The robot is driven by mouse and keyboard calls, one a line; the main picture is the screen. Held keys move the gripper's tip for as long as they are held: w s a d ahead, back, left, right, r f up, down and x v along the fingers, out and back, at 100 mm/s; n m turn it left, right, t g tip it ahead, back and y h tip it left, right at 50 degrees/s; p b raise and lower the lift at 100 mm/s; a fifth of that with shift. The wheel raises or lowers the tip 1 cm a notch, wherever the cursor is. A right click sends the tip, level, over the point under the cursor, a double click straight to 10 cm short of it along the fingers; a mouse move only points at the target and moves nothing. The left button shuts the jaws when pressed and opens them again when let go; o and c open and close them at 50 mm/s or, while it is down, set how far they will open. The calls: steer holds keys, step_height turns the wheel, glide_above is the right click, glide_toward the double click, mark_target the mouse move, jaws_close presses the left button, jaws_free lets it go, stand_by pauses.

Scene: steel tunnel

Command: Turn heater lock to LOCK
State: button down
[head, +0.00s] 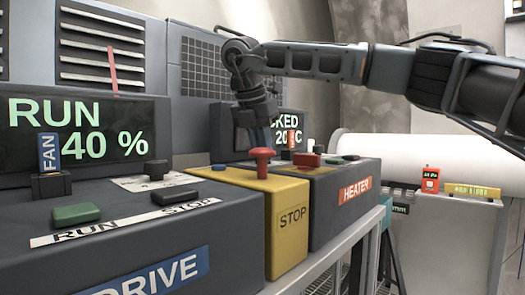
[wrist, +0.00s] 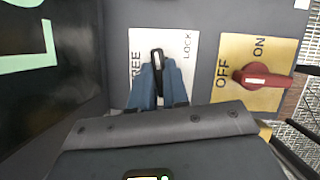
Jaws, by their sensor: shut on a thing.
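The heater lock is a small black knob (wrist: 157,60) on a white label (wrist: 182,78) with FREE at its left and LOCK at its right. The knob stands nearly straight up in the wrist view, between the two words. My gripper (wrist: 158,82) has its two blue fingers shut on the knob, one on each side. In the head view my gripper (head: 262,138) reaches down behind the yellow STOP box, at the far part of the dark HEATER box (head: 345,180). The knob is hidden there.
A red OFF/ON knob (wrist: 262,78) on a yellow label sits right of the lock. In the head view, a red mushroom button (head: 262,160) stands on the yellow STOP box (head: 290,225) in front of my gripper. My wrist partly covers a display (head: 292,122) reading "CKED" and "20".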

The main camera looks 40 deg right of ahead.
steer(key=shift+w+m+g, duration=0.1)
steer(key=shift+m+g, duration=0.4)
steer(key=shift+m, duration=0.6)
steer(key=c, duration=1.1)
jaws_free()
steer(key=p+v, duration=0.1)
steer(key=v, duration=0.6)
steer(key=shift+a+r, duration=0.2)
steer(key=shift+r, duration=0.15)
